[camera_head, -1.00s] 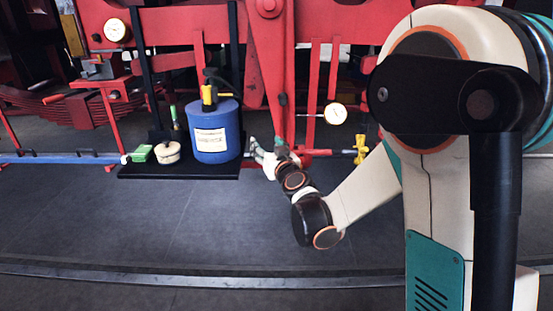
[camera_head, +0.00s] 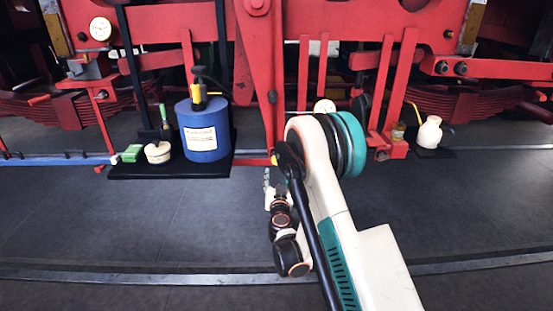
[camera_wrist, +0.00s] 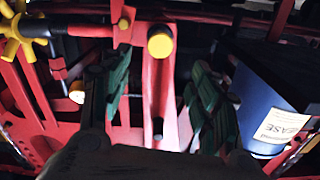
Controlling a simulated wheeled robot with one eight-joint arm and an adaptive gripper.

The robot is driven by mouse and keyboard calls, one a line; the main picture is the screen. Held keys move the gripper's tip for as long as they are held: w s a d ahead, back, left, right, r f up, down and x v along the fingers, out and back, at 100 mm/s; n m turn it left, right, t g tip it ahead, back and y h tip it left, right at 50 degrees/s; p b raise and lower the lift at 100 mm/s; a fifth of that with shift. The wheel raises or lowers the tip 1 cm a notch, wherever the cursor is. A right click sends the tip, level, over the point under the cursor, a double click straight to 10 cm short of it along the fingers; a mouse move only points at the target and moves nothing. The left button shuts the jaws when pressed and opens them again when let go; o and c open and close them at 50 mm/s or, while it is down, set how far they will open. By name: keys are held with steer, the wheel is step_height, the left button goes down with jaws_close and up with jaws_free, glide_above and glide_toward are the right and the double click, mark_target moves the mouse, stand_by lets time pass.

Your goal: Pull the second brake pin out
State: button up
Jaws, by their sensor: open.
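In the wrist view, a round yellow-ended pin (camera_wrist: 161,42) sits in a red upright link (camera_wrist: 157,95). A smaller yellow-ended pin (camera_wrist: 124,23) shows to its left. I cannot tell which one is the second brake pin. My gripper (camera_wrist: 160,100) is open, with dark green fingers either side of the red link, and nothing is held. The larger pin lies beyond the fingertips, above the middle of the gap. In the head view, my gripper (camera_head: 268,180) is small, low in front of the red hanging lever (camera_head: 262,75); the pins are not distinguishable there.
A blue drum (camera_head: 204,135), a round tin (camera_head: 158,152) and a green block (camera_head: 132,153) stand on a black tray (camera_head: 170,172). A yellow handwheel (camera_wrist: 20,32) is at upper left. A white bottle (camera_head: 430,132) stands right. The floor in front is clear.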

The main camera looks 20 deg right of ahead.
mark_target(277, 161)
steer(key=b+x, duration=0.1)
steer(key=x, duration=1)
steer(key=shift+w+b, duration=0.35)
steer(key=shift+w, duration=0.05)
steer(key=shift+w+d, duration=0.15)
steer(key=shift+w, duration=0.3)
